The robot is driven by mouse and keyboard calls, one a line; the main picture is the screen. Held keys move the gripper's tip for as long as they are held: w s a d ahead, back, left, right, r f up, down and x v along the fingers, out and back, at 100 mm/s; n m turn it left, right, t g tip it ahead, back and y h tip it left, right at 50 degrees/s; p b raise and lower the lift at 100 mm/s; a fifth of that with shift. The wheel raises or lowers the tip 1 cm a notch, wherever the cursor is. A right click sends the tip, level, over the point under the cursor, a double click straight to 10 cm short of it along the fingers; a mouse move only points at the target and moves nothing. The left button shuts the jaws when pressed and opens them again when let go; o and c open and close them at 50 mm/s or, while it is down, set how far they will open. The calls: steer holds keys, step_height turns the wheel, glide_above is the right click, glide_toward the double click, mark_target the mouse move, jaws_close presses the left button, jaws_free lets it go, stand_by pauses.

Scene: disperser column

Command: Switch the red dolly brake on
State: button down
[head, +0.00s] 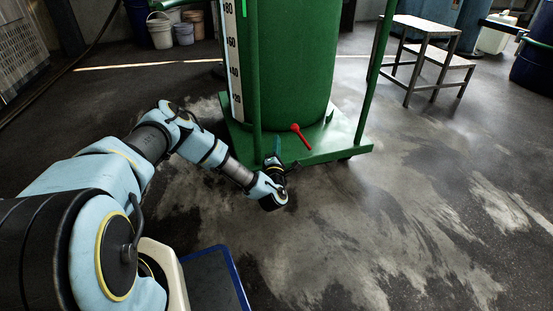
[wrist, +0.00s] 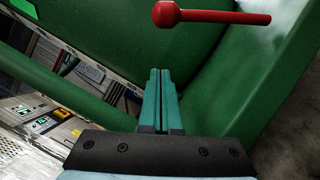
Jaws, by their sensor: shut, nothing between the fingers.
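The red dolly brake (head: 300,135) is a short lever with a round knob, on the green dolly base (head: 330,151) near its front edge. Its knob points up and to the left in the head view. In the wrist view the red brake (wrist: 215,16) lies across the top, knob at left. My gripper (head: 278,152) is at the dolly's front edge, left of the brake and apart from it. In the wrist view its teal fingers (wrist: 161,85) are shut together with nothing between them, below the brake's knob in the picture.
The green column (head: 290,60) with a white scale stands on the dolly behind the brake. Green upright posts (head: 254,80) rise at the dolly's sides. A step stool (head: 430,50) stands at the back right. The floor in front and to the right is clear.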

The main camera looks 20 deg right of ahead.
mark_target(302, 138)
steer(key=d, duration=0.1)
steer(key=d+r+b, duration=0.1)
steer(key=d+r, duration=0.1)
steer(key=shift+s+d, duration=0.25)
steer(key=shift+d, duration=0.15)
